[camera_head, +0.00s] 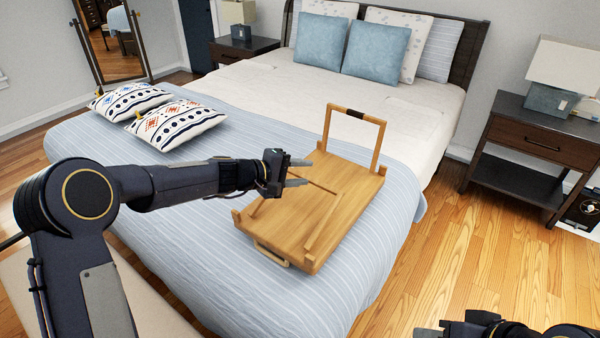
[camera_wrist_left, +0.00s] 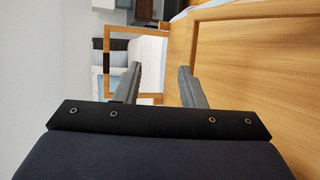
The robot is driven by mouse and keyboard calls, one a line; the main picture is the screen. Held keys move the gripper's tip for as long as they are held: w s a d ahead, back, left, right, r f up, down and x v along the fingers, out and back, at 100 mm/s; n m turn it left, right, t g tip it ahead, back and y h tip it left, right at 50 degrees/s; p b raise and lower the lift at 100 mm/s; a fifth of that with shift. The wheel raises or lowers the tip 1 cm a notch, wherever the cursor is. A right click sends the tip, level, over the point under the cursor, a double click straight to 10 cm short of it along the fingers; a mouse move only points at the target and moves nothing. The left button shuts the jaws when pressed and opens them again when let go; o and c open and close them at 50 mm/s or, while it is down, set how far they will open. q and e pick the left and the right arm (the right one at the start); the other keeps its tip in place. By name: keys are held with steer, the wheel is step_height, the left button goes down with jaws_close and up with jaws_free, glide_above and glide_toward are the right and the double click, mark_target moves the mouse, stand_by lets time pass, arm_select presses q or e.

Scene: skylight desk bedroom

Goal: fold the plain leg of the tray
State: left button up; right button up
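The wooden tray (camera_head: 355,208) lies on the bed with its legs' side up. At its far end a leg with a dark band (camera_head: 340,108) stands upright. The plain leg (camera_head: 325,225) appears to lie flat on the tray, with its crossbar near the middle; part is hidden by my left gripper. My left gripper (camera_head: 299,172) is open and empty above the tray's left side. In the left wrist view, its fingers (camera_wrist_left: 158,88) are apart, with the banded leg (camera_wrist_left: 148,97) beyond and the tray (camera_wrist_left: 250,65) right. My right gripper (camera_head: 428,332) is partly cut off at the bottom right.
The striped bed (camera_head: 215,260) has two patterned cushions (camera_head: 175,125) at left and blue pillows (camera_head: 376,50) at the headboard. A nightstand (camera_head: 530,140) with a lamp stands at right. Wooden floor (camera_head: 450,250) is free right of the bed.

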arm_select(q)
steer(key=b+v, duration=0.1)
steer(key=v, duration=0.6)
steer(key=shift+s+a, duration=0.25)
steer(key=shift+a, duration=0.05)
steer(key=shift+r, duration=0.15)
steer(key=s+a+r+m+g+y, duration=0.1)
steer(key=s+a+m+y, duration=0.25)
steer(key=s, duration=0.95)
steer(key=s+a+m+g+y, duration=0.15)
steer(key=s+a, duration=0.35)
steer(key=s, duration=0.8)
steer(key=s+a+f+m+y, duration=0.1)
steer(key=s+a+f+y, duration=0.2)
steer(key=s, duration=0.6)
step_height(320, 180, down, 2)
steer(key=shift+s+a+f+t, duration=0.15)
steer(key=shift+s+a+t, duration=0.15)
steer(key=shift+s+t, duration=0.1)
